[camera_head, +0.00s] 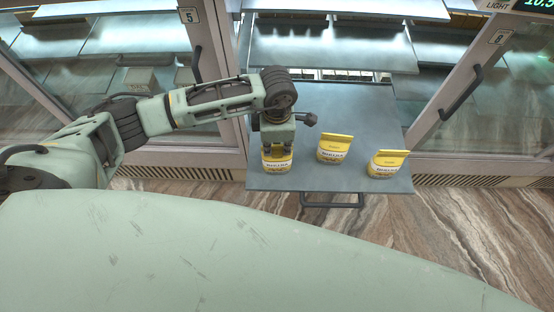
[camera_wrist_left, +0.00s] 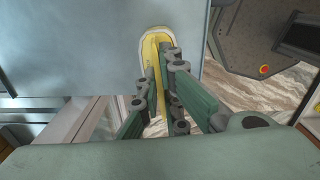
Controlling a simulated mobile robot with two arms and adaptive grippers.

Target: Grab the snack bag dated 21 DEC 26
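Three yellow snack bags stand on a grey pull-out tray (camera_head: 352,105): a left bag (camera_head: 276,164), a middle bag (camera_head: 334,148) and a right bag (camera_head: 386,164). Dates on them are too small to read. My left gripper (camera_head: 277,150) is over the left bag, near the tray's front edge, and covers its upper part. In the left wrist view the fingers (camera_wrist_left: 160,88) converge on the upright top of this yellow bag (camera_wrist_left: 152,45) and look closed on it. The bag appears to rest on the tray. My right gripper is in neither view.
Glass cabinet doors with dark handles (camera_head: 461,92) flank the tray on left and right. Metal shelves (camera_head: 330,50) lie behind it. A tray handle (camera_head: 332,201) sticks out in front. The rear of the tray is bare.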

